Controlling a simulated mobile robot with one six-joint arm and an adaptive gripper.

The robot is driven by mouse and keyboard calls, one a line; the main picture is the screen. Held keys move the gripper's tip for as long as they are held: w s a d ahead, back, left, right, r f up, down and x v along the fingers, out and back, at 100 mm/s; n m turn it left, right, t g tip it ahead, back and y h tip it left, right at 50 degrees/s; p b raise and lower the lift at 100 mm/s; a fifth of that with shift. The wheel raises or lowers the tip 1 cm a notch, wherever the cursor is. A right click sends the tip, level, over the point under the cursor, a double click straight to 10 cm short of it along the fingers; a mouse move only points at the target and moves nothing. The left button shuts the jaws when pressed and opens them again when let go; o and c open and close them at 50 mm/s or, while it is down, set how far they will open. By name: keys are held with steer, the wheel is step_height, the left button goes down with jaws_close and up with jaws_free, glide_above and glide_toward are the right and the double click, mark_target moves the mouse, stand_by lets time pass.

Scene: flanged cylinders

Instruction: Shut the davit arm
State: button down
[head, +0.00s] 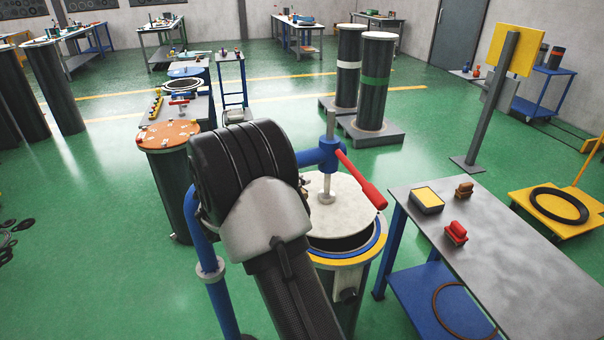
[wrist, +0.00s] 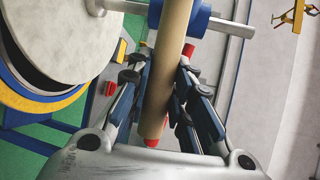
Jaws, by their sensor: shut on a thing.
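The davit arm is a blue pipe (head: 204,240) rising beside the cylinder, with a blue hub (head: 330,153) and a red handle (head: 360,180). Its pale round lid (head: 345,200) hangs from a grey shaft above the cylinder's yellow and blue rim (head: 372,252). The lid sits off-centre, leaving a dark gap at the near side. In the wrist view, my gripper (wrist: 164,112) is shut on a tan bar (wrist: 168,75) that crosses in front of the blue hub (wrist: 198,20). The lid edge (wrist: 60,40) is to its left. My arm hides the gripper in the head view.
A grey-topped table (head: 500,255) with small red and yellow-topped objects stands close on the right. An orange-topped cylinder (head: 168,135) stands behind on the left. Two dark bollards (head: 375,85) and a yellow sign (head: 515,50) stand farther back.

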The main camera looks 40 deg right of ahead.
steer(key=s+a+m+g, duration=0.2)
steer(key=s+a, duration=0.1)
steer(key=shift+s+a+g, duration=0.15)
steer(key=shift+g, duration=0.25)
steer(key=c, duration=1.4)
jaws_free()
steer(key=a, duration=0.4)
steer(key=a+r, duration=0.1)
steer(key=a, duration=0.2)
steer(key=a+r, duration=0.1)
steer(key=a, duration=0.3)
steer(key=shift+w+a+r, duration=0.1)
steer(key=shift+w+a, duration=0.2)
steer(key=shift+a, duration=0.05)
